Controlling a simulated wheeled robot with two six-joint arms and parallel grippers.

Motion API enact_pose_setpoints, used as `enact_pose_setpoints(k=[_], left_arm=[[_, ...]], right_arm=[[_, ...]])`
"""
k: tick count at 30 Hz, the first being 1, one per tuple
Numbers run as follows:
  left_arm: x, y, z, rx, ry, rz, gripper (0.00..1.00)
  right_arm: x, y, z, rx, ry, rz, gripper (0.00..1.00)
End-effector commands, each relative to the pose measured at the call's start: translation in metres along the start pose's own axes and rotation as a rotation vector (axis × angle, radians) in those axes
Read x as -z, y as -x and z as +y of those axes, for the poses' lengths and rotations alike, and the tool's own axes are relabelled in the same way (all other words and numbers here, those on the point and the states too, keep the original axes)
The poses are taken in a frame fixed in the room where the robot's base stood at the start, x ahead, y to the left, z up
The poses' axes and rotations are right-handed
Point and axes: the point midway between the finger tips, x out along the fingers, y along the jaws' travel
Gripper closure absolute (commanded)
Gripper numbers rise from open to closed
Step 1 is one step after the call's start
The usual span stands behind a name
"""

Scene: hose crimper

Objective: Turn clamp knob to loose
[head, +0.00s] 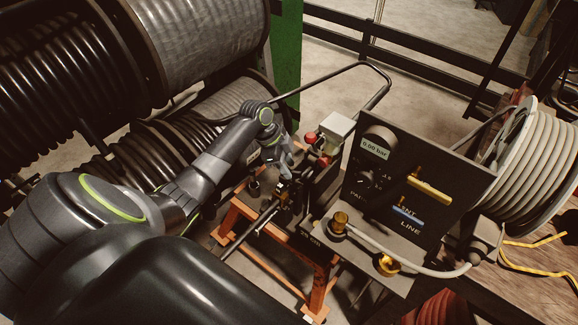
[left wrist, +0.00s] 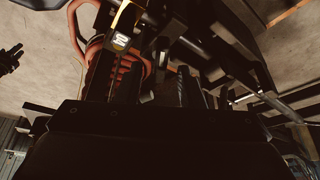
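My left gripper (head: 280,167) reaches down over the crimping rig on the orange stand (head: 232,216). It is close above a small dark and brass-coloured fitting (head: 285,190); I cannot tell whether it touches. The fingers are too small and dark to show their opening. No clamp knob can be picked out with certainty; a dark round part (head: 253,187) sits left of the gripper. In the left wrist view, a black piece with a yellow edge and a pale mark (left wrist: 120,40) stands by a red coiled part (left wrist: 125,72). My right gripper is out of view.
A black panel (head: 420,175) with a 0.00 bar display, a yellow lever and a blue lever stands right of the rig. Brass fittings (head: 387,264) sit before it. Hose reels (head: 215,40) crowd the left and back; a pale hose reel (head: 530,165) stands right.

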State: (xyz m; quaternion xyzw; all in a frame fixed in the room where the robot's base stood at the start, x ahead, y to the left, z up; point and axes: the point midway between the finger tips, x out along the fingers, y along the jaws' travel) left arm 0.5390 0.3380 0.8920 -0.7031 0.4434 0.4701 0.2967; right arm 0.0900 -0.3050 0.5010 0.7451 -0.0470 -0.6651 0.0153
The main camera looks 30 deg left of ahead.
Motion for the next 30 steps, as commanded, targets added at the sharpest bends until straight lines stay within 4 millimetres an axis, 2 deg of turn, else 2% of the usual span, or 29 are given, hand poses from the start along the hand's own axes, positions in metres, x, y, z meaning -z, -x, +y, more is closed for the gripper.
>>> enact_pose_setpoints(k=[6,14,22,30], left_arm=[[0.0,-0.015,0.0,0.001,-0.001,0.0,0.65],[0.0,-0.016,0.0,0.001,-0.001,0.0,0.65],[0.0,-0.016,0.0,0.0,-0.001,0.0,0.99],[0.001,-0.015,0.0,0.003,0.009,0.0,1.0]], right_arm=[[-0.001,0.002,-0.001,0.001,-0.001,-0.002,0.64],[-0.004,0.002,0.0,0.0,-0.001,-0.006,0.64],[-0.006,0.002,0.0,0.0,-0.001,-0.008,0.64],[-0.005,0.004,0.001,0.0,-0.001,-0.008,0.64]])
